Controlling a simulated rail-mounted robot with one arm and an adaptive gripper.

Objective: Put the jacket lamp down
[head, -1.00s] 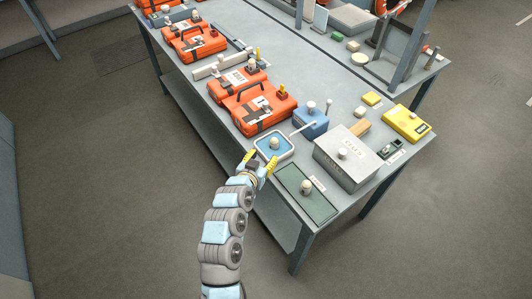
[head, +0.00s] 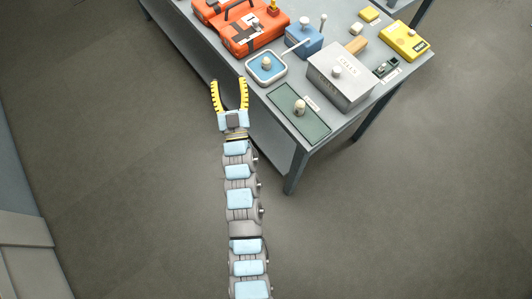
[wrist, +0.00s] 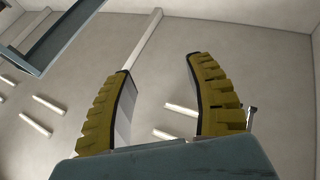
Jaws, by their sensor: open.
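A small pale lamp-like piece (head: 266,63) with a rounded top stands in a white-rimmed blue tray (head: 281,74) at the table's near left edge. A similar piece (head: 300,108) stands on a dark green mat (head: 312,124) near the front corner. I cannot tell by look alone which is the jacket lamp. My gripper (head: 229,80) is open and empty, with its yellow fingers spread, off the table's left edge beside the tray. In the wrist view the open fingers (wrist: 157,66) have nothing between them.
A grey box (head: 350,88) with a knob stands right of the mat. A blue box (head: 304,42) with posts and an orange case (head: 255,38) lie behind the tray. A yellow case (head: 404,40) is at the far right. Floor left of the table (head: 340,125) is clear.

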